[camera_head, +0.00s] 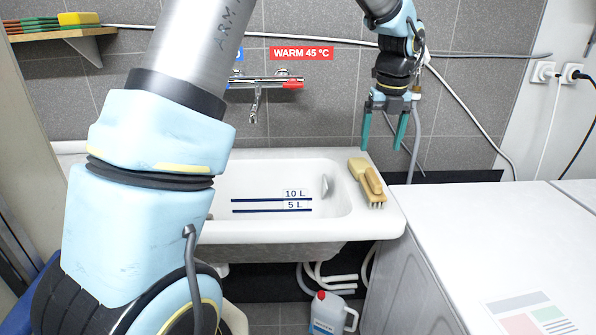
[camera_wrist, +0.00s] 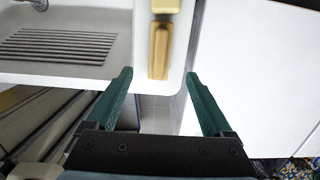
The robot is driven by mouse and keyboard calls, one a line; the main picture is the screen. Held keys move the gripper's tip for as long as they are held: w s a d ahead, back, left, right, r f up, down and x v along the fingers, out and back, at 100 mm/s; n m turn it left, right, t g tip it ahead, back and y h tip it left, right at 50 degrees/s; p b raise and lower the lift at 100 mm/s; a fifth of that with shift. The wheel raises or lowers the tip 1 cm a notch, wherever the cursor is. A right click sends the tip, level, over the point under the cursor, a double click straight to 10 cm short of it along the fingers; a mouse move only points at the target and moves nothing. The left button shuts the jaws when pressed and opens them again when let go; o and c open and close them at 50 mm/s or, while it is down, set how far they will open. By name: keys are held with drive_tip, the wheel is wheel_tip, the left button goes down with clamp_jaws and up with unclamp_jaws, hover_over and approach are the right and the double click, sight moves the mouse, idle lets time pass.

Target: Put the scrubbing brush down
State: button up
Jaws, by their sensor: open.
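The scrubbing brush (camera_head: 373,187) has a wooden back and lies on the right rim of the white sink (camera_head: 390,220), beside a pale yellow block (camera_head: 357,166). In the wrist view the brush (camera_wrist: 159,50) lies ahead of the fingertips, lengthwise along the rim, with the yellow block (camera_wrist: 165,6) beyond it. My gripper (camera_head: 384,145) has green fingers, hangs pointing down above the sink's back right corner, and is open and empty. It is apart from the brush.
A white worktop or appliance top (camera_head: 480,225) lies right of the sink, mostly clear. The tap (camera_head: 255,95) is on the tiled wall. A jug with a red cap (camera_head: 328,315) stands on the floor below. A shelf (camera_head: 55,33) holds sponges at upper left.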

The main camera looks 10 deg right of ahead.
drive_tip(key=a+f+n, duration=0.3)
drive_tip(key=a+n, duration=1.6)
drive_tip(key=a, duration=0.3)
drive_tip(key=s+a+f+n, duration=0.1)
drive_tip(key=s+a+n, duration=0.3)
drive_tip(key=a+n, duration=0.3)
drive_tip(key=s+a+f+n, duration=0.2)
drive_tip(key=s+a+n, duration=0.3)
drive_tip(key=n, duration=0.5)
drive_tip(key=shift+s+a+f, duration=0.25)
drive_tip(key=shift+s+a, duration=0.05)
drive_tip(key=shift+a, duration=0.95)
